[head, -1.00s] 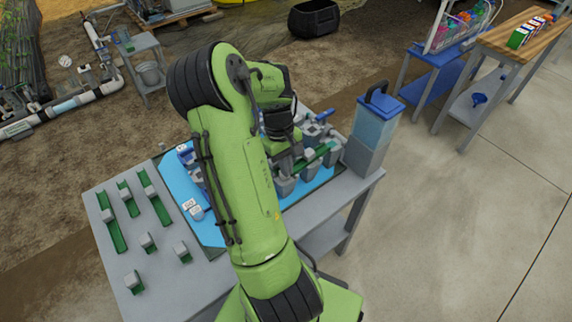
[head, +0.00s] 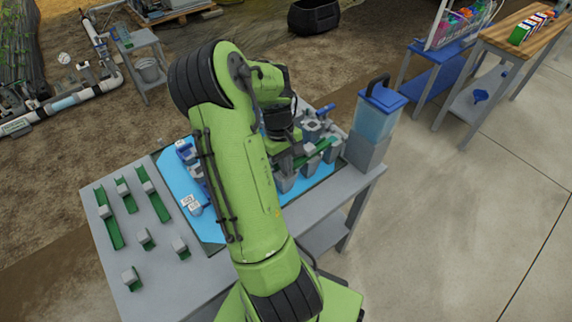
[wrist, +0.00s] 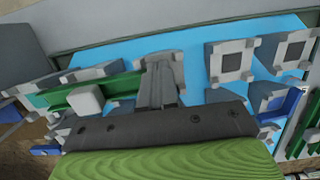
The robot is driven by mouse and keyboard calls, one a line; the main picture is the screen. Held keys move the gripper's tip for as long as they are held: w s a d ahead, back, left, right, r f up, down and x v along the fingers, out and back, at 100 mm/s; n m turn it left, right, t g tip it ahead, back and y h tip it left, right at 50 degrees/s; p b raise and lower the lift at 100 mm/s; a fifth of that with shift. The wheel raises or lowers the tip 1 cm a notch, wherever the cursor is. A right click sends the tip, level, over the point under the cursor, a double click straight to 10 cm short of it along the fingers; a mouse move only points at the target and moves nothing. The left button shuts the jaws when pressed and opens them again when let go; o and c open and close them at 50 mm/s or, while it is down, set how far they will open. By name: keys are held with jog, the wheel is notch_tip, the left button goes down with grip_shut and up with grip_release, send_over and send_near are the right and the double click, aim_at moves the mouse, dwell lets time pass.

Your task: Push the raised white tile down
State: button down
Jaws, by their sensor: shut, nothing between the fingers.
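Two small white tiles with dark marks (head: 191,204) show side by side on the left part of the blue mat (head: 212,228) in the head view. They are too small to tell which one is raised. My gripper (wrist: 158,70) is shut and empty in the wrist view. Its fingers are over the grey and green fittings at the right part of the mat, well away from the tiles. In the head view my arm hides much of the mat's middle, and the fingertips are hard to make out. I cannot pick out the tiles in the wrist view.
A green channel (wrist: 60,92) with a pale block (wrist: 87,100) lies left of the fingers. Grey square fittings (wrist: 232,62) stand to the right. A blue-lidded tank (head: 376,120) stands at the bench's right end. Green strips with grey blocks (head: 108,218) occupy the left.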

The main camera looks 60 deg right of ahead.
jog(key=s+p+v, duration=0.1)
jog(key=p+v, duration=0.5)
jog(key=v, duration=0.1)
jog(key=shift+s+a+r, duration=0.15)
jog(key=shift+a+r, duration=0.15)
jog(key=shift+r, duration=0.15)
